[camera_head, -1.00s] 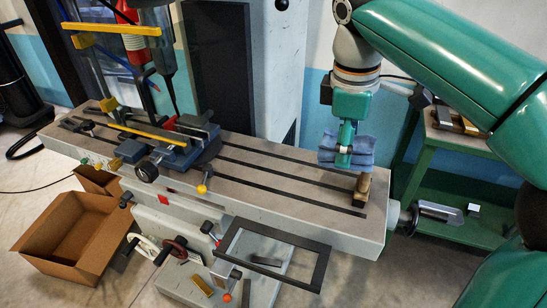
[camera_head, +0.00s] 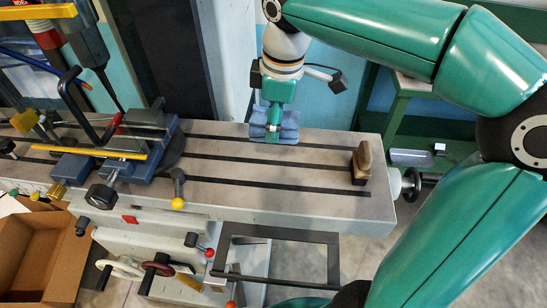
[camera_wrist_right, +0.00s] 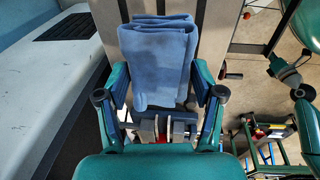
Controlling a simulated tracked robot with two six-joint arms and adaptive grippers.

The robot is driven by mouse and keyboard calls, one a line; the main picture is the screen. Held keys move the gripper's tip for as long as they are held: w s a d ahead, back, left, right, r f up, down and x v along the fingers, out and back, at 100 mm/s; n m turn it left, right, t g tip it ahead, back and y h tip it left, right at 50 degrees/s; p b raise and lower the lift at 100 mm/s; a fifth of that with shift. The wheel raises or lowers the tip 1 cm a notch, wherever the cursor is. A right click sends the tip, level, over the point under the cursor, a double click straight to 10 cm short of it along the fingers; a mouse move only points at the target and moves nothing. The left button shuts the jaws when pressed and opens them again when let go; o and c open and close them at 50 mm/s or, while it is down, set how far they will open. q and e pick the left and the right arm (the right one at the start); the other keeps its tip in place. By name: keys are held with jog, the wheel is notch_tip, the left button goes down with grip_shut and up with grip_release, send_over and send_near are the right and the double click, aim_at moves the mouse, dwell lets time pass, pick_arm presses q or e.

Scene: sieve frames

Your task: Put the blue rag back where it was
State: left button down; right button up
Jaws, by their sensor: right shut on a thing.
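The blue rag (camera_head: 290,124) is folded and hangs in my right gripper (camera_head: 274,128), over the rear edge of the grey slotted machine table (camera_head: 255,172). I cannot tell whether the rag touches the table. In the right wrist view the rag (camera_wrist_right: 158,62) stands folded between the two fingers of my right gripper (camera_wrist_right: 160,97), which are shut on it. My left gripper is not in view.
A wooden-handled brush or block (camera_head: 362,163) stands at the table's right end. A blue vise (camera_head: 120,150) with a yellow bar takes up the left. A black rectangular frame (camera_head: 333,262) lies below the front edge. A cardboard box (camera_head: 40,250) is at lower left. The slotted middle is clear.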

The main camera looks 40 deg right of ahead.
notch_tip(320, 180, down, 11)
jog(key=shift+f+b, duration=0.1)
jog(key=shift+b, duration=0.4)
jog(key=o, duration=1)
jog(key=r, duration=0.4)
jog(key=s+r+p, duration=0.1)
jog(key=r, duration=0.7)
jog(key=shift+s+a, duration=0.15)
jog(key=shift+s, duration=0.25)
